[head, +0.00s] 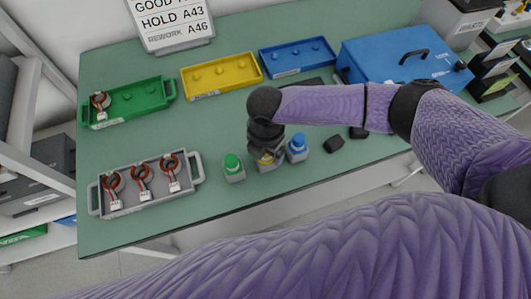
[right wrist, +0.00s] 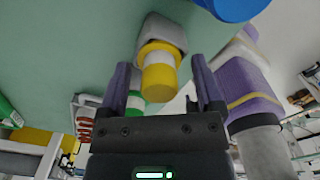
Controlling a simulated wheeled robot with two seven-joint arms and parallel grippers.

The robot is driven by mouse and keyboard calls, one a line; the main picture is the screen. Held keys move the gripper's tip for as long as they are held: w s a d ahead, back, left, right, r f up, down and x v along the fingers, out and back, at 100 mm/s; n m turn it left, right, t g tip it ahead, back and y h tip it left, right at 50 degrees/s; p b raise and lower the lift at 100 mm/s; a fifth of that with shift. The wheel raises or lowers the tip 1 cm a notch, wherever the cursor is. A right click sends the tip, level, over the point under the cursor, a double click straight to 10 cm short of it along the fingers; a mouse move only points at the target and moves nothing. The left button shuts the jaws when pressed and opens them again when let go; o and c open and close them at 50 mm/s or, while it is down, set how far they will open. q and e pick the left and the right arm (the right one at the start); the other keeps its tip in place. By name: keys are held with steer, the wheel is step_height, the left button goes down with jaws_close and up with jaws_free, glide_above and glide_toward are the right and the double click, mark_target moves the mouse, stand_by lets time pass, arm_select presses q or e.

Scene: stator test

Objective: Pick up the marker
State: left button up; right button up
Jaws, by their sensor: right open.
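Three short capped markers in grey holders stand near the front edge of the green table: a green one (head: 232,163), a yellow one (head: 266,158) and a blue one (head: 297,146). My right gripper (head: 262,150) is over the yellow marker and partly hides it in the head view. In the right wrist view the yellow marker (right wrist: 159,72) shows just beyond the open fingers (right wrist: 165,85), roughly between their tips; I cannot tell if they touch it. A blue round top (right wrist: 237,7) shows at the upper edge. My left gripper is not seen.
A grey tray (head: 97,199) with several wired copper coils stands at the left, behind it a green tray (head: 139,96) with one coil. Yellow (head: 220,73) and blue (head: 297,57) trays and a blue case (head: 385,60) line the back. A small black block (head: 334,144) lies right of the markers.

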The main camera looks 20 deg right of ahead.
steer(key=shift+c, duration=0.7)
steer(key=shift+r, duration=0.1)
jaws_close()
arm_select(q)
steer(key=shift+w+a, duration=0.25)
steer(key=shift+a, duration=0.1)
